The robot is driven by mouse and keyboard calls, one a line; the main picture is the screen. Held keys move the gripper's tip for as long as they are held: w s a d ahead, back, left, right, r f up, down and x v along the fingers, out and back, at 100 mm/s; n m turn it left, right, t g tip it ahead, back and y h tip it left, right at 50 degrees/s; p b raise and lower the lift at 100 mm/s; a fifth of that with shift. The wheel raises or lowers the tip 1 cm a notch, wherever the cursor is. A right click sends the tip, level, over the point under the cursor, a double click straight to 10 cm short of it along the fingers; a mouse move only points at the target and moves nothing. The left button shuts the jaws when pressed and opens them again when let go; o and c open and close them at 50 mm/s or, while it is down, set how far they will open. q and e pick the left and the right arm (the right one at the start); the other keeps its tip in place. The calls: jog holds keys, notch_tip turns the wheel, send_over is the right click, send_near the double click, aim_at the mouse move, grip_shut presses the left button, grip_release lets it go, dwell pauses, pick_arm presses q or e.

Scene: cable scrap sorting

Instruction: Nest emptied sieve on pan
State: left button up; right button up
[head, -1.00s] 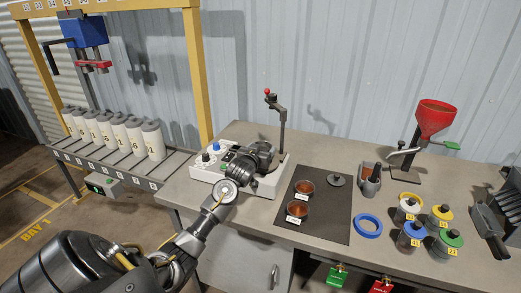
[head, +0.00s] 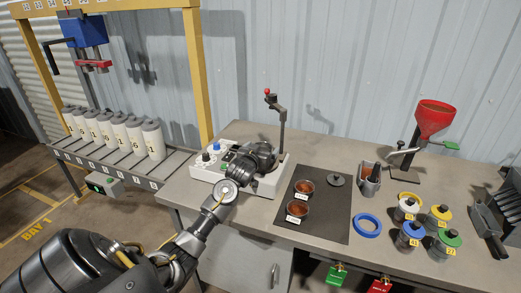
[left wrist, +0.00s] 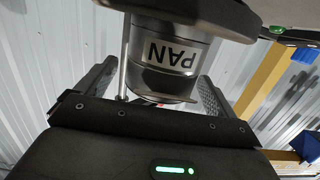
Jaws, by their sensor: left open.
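The pan (left wrist: 170,52), a grey metal cylinder with an upside-down "PAN" label, shows in the left wrist view between my spread fingers. A wider dark round part (left wrist: 190,14) adjoins it at the top of that picture. My left gripper (left wrist: 155,100) is open around the pan; I cannot tell whether the fingers touch it. In the head view my left gripper (head: 258,160) is at the white shaker base (head: 268,188) and hides much of what stands there. I cannot make out the sieve with certainty. My right gripper is not in view.
Two bowls of copper-coloured bits (head: 297,209) and a grey lid (head: 336,180) lie on a dark mat (head: 325,228). A blue ring (head: 368,226), several lidded jars (head: 411,234) and a red funnel (head: 434,117) stand to the right. A lever post (head: 281,125) rises behind the shaker.

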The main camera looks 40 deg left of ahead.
pick_arm(q)
jog(key=b+v, duration=0.2)
jog(key=v, duration=0.8)
jog(key=shift+s+d, duration=0.15)
jog(key=shift+s, duration=0.2)
